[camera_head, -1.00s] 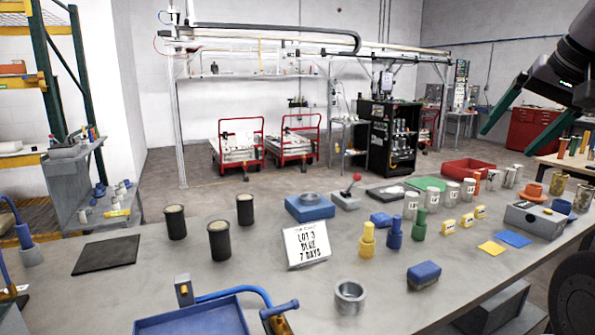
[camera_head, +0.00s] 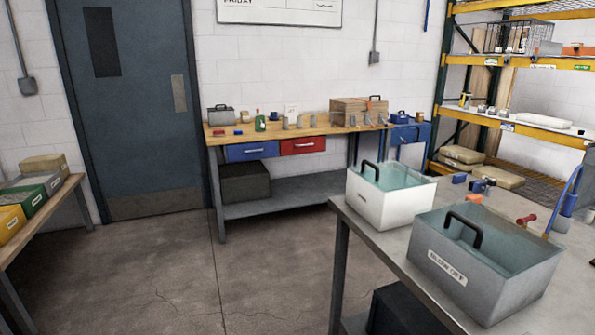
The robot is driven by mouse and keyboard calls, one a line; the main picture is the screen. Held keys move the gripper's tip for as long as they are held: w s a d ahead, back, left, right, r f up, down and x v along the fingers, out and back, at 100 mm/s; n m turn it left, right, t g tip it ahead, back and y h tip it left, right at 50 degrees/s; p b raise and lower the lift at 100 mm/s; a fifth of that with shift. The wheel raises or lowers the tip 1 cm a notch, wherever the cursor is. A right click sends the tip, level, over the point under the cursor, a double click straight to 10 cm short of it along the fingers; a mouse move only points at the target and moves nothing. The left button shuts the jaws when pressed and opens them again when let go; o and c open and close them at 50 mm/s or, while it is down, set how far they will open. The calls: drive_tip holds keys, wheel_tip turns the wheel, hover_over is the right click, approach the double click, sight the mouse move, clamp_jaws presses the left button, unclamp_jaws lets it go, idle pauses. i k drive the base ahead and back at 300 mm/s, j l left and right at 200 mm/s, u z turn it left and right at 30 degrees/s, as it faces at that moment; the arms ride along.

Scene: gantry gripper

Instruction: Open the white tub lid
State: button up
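The white tub (camera_head: 385,207) stands on the near grey table at the right. Its top is a teal, see-through lid (camera_head: 402,180), which looks level with the rim. A dark arched handle (camera_head: 371,163) stands up near the left side of the lid. A small label is on the tub's front; I cannot read it. My gripper is not in view.
A grey tub (camera_head: 485,270) with a similar handle and teal top stands in front of and right of the white tub. The grey table (camera_head: 390,256) ends just left of the white tub. A wooden bench (camera_head: 270,135) and shelving stand behind. The floor at left is open.

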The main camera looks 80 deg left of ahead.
sight(363, 162)
drive_tip(key=u, duration=2.05)
drive_tip(key=i+u, duration=0.1)
drive_tip(key=u, duration=0.15)
drive_tip(key=i+j+u, duration=0.15)
drive_tip(key=i+j, duration=0.2)
drive_tip(key=i, duration=0.15)
drive_tip(key=i+j+u, duration=0.1)
drive_tip(key=i+j, duration=0.2)
drive_tip(key=i, duration=0.15)
